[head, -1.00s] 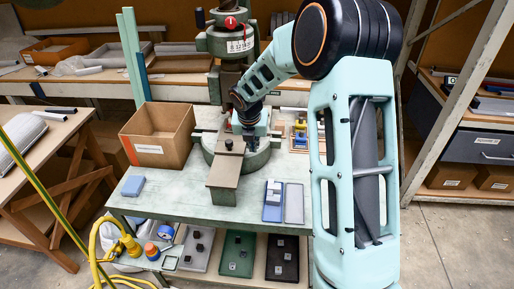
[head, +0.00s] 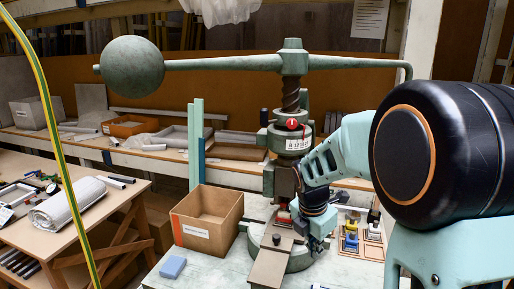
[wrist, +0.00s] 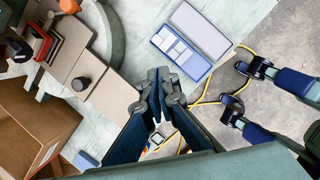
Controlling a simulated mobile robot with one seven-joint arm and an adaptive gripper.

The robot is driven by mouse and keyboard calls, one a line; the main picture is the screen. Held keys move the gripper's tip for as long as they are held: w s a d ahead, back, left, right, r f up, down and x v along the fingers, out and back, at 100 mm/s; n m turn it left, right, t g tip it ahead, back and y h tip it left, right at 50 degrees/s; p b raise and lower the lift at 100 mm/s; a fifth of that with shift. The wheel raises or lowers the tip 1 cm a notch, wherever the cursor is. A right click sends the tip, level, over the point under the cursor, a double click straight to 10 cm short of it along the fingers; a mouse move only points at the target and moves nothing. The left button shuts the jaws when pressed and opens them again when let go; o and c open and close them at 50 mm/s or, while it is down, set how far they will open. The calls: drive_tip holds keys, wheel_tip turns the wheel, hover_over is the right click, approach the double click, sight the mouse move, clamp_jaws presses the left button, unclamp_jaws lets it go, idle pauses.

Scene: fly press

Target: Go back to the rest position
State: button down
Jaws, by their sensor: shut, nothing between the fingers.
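In the head view my gripper (head: 318,228) hangs over the bench beside the fly press, just right of its bed as seen. The wrist view shows my gripper (wrist: 158,95) with its fingers together and nothing between them. The green fly press (head: 290,140) stands upright with a round ball weight (head: 132,67) at the left end of its lever. A brown bar (head: 271,264) extends from its bed; this bar also shows at left in the wrist view (wrist: 112,88). My arm hides part of the right side.
An open cardboard box (head: 205,232) stands left of the press, with a blue block (head: 172,267) in front. A blue tray (wrist: 181,50) of light pieces and a grey lid lie near my gripper in the wrist view. Left is a wooden table (head: 85,215). A yellow hose (wrist: 205,101) shows below.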

drive_tip(key=s+a+r+m+g+y+b, duration=0.1)
drive_tip(key=s+a+m+y, duration=0.15)
drive_tip(key=s+m, duration=0.5)
drive_tip(key=s+a+r+m+y, duration=0.1)
drive_tip(key=s+a+m+y, duration=0.15)
drive_tip(key=s+m, duration=0.55)
drive_tip(key=s+d+r+m+t+h+p, duration=0.1)
drive_tip(key=s+r+m+t+p, duration=0.1)
drive_tip(key=r+m, duration=0.3)
drive_tip(key=s+d+r+m+t+h+p, duration=0.2)
drive_tip(key=s+r+m, duration=0.3)
drive_tip(key=r, duration=0.3)
drive_tip(key=shift+s+d+r+p, duration=0.2)
drive_tip(key=shift+r+p, duration=0.1)
drive_tip(key=shift+p, duration=0.6)
drive_tip(key=shift+w, duration=0.1)
